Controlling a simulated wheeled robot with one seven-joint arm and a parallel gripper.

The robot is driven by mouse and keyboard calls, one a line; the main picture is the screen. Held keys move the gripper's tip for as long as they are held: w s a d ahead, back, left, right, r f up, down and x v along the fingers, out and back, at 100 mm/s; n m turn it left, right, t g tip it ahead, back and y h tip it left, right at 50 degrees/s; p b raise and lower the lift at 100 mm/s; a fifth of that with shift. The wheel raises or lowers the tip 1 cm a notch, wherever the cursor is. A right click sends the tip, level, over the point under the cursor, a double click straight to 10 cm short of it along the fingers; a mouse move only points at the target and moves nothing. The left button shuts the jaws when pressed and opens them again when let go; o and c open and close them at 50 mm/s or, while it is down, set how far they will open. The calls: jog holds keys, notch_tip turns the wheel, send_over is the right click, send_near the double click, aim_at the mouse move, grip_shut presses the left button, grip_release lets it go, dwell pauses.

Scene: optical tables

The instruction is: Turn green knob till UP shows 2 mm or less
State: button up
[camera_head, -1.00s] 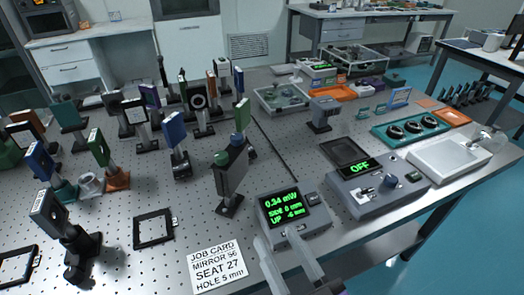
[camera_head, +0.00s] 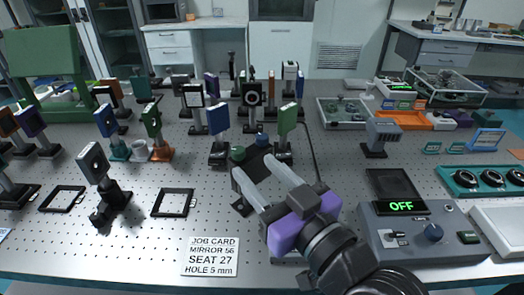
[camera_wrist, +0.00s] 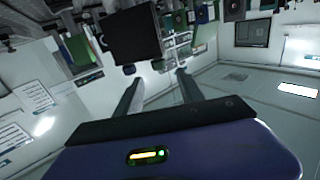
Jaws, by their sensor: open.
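The green knob (camera_head: 238,152) sits on top of a dark mount (camera_head: 262,166) in the head view, with a blue knob (camera_head: 263,140) beside it to the right. My gripper (camera_head: 253,169) is open and empty. Its two pale fingers point up the picture towards the mount and cover part of it. I cannot tell whether they touch it. The meter with the UP reading is hidden behind my gripper and wrist. In the wrist view my open fingers (camera_wrist: 160,84) reach towards a dark block (camera_wrist: 130,36); neither knob can be made out there.
Several mirror posts crowd the board, with a green-plated one (camera_head: 288,119) close right of the mount. A control box reading OFF (camera_head: 425,235) stands right of my arm. The job card (camera_head: 210,256) lies front left. Bare board lies between the card and the mount.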

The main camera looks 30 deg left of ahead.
aim_at(242, 154)
jog(key=shift+w+a+f, duration=0.1)
jog(key=shift+w+a, duration=0.2)
jog(key=shift+a, duration=0.15)
jog(key=x, duration=0.6)
jog(key=shift+w+a+p, duration=0.1)
jog(key=shift+a+p, duration=0.2)
jog(key=shift+p, duration=0.05)
jog(key=shift+c, duration=0.5)
grip_shut()
